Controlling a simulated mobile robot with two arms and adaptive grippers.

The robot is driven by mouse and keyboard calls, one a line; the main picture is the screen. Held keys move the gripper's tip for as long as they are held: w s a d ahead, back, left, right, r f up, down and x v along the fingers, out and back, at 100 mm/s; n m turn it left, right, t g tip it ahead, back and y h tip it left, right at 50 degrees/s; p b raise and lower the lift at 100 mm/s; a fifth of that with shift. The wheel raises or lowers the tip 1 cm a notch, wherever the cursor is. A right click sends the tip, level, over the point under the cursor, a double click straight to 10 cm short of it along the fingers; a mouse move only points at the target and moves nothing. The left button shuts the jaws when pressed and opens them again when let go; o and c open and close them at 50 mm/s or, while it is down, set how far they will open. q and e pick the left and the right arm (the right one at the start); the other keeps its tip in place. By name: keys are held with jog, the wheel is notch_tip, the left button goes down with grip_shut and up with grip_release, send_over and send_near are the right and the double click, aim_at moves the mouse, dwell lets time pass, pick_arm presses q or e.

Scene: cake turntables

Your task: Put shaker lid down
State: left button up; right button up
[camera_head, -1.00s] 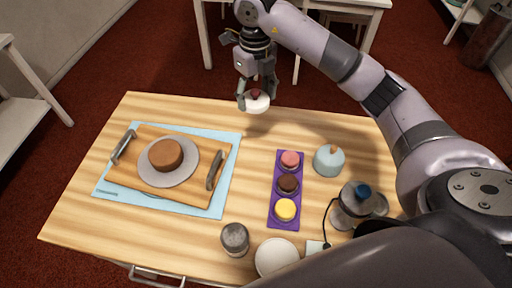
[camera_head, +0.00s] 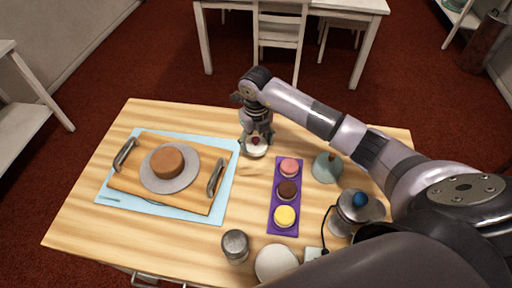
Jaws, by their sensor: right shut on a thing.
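The shaker lid (camera_head: 256,151) is a small white round piece with a dark red knob on top. My right gripper (camera_head: 256,138) reaches down over it from the far side, shut on its knob. The lid is upright and low over the far middle of the table (camera_head: 190,118), between the blue mat and the purple strip. I cannot tell whether its underside touches the wood. A grey metal shaker (camera_head: 236,246) stands at the near edge. My left gripper is out of view.
A wooden tray (camera_head: 135,178) with a brown cake (camera_head: 167,162) lies on the blue mat (camera_head: 226,191). The purple strip (camera_head: 271,217) bears three small cakes. A teal domed thing (camera_head: 327,168), a turntable-like stand (camera_head: 341,222) and a white bowl (camera_head: 276,263) are at right and front.

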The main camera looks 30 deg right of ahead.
aim_at(256, 144)
notch_tip(256, 144, down, 4)
jog(key=shift+s+r, duration=0.1)
jog(key=shift+r, duration=0.05)
jog(key=shift+f, duration=0.2)
jog(key=shift+f, duration=0.15)
jog(key=o, duration=0.8)
jog(key=shift+o, duration=0.2)
